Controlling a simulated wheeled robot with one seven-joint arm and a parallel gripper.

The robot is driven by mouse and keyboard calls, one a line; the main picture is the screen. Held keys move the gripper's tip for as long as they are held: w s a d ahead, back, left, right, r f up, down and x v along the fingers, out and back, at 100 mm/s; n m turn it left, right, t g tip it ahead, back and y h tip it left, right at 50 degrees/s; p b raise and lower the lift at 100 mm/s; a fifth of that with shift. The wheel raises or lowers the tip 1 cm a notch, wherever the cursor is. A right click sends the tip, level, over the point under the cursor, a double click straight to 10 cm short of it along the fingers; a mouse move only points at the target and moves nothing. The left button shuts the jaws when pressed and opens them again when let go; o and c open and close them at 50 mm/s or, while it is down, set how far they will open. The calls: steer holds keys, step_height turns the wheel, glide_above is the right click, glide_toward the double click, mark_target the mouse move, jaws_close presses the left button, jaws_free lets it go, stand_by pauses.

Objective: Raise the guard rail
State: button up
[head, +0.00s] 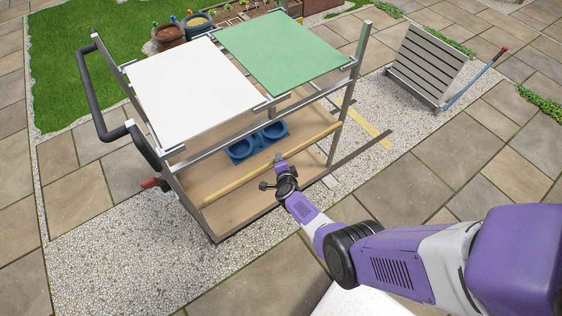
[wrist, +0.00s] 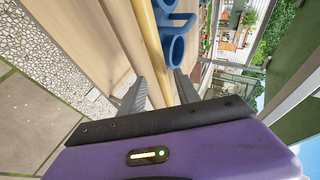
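The guard rail is a long, round, pale wooden bar (head: 235,186) across the near side of the cart, low above its wooden lower shelf (head: 225,165). My gripper (head: 281,160) is at the middle of the bar, reaching in from the near side. In the wrist view the bar (wrist: 148,38) runs down between the two fingers of my gripper (wrist: 158,92). The fingers stand apart, with some gap beside the bar; contact with it is not clear. The gripper hides part of the bar.
The cart's top carries a white panel (head: 190,88) and a green panel (head: 283,50). A blue double-cup holder (head: 258,142) stands on the lower shelf behind the bar. A black handle (head: 88,85) is at the left. A slatted rack (head: 425,65) stands far right.

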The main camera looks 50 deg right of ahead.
steer(key=shift+s+d+t, duration=0.15)
steer(key=shift+d+t, duration=0.15)
steer(key=shift+d, duration=0.1)
steer(key=c, duration=0.7)
steer(key=shift+s+d+r+t+y+b, duration=0.2)
steer(key=shift+s+d+b, duration=0.15)
steer(key=shift+d+b, duration=0.15)
steer(key=shift+s+d+r+t+y+b, duration=0.2)
steer(key=shift+s+d+b, duration=0.1)
steer(key=shift+d+b, duration=0.15)
jaws_close()
steer(key=s+a+r+n+y+b, duration=0.1)
steer(key=s+a+r+y+b, duration=0.15)
steer(key=s, duration=0.35)
steer(key=s+a+r+n+y+b, duration=0.1)
steer(key=s+a+y+b, duration=0.15)
steer(key=s, duration=0.25)
glide_toward(286, 155)
steer(key=w+a+f, duration=0.2)
steer(key=w+f, duration=0.3)
steer(key=f, duration=0.1)
steer(key=shift+h, duration=0.4)
